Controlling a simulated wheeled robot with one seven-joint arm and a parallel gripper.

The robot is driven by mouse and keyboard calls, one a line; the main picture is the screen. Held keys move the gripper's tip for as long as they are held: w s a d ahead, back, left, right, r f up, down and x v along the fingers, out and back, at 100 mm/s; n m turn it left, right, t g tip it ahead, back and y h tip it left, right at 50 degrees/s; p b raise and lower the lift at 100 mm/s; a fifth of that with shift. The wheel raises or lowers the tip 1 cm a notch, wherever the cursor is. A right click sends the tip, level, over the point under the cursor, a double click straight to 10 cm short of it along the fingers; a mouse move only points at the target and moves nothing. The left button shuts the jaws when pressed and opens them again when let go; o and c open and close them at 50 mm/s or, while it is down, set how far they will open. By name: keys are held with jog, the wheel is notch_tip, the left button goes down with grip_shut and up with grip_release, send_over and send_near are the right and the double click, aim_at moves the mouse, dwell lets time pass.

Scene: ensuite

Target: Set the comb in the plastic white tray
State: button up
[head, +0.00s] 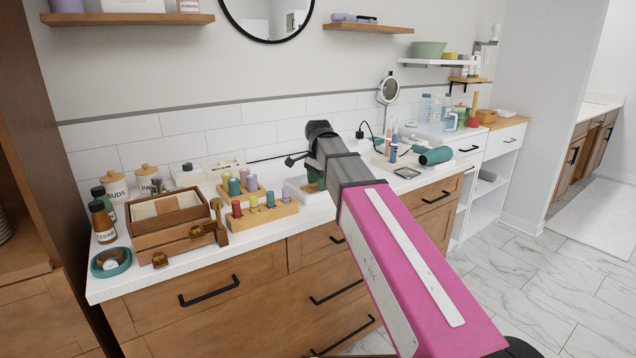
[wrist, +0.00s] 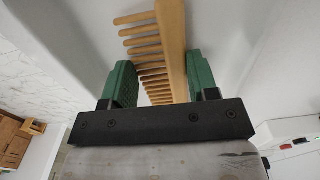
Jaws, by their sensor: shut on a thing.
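In the wrist view the comb (wrist: 172,38) is wooden, with a straight spine and a row of round-ended teeth. My gripper (wrist: 160,72) has its green fingers closed on the comb from both sides, and the comb sticks out beyond the fingertips. A plain white surface lies behind the comb. In the head view a shallow white tray (head: 298,188) sits on the counter, partly hidden by my arm. My gripper (head: 315,182) is at this tray, mostly hidden. The comb is not clear in the head view, and I cannot tell whether it touches the tray.
Wooden peg racks (head: 262,213) stand just left of the tray. A round mirror (head: 388,90) stands behind.

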jog(key=o, duration=0.9)
jog(key=shift+f, duration=0.1)
notch_tip(320, 180, up, 12)
dwell(0.3)
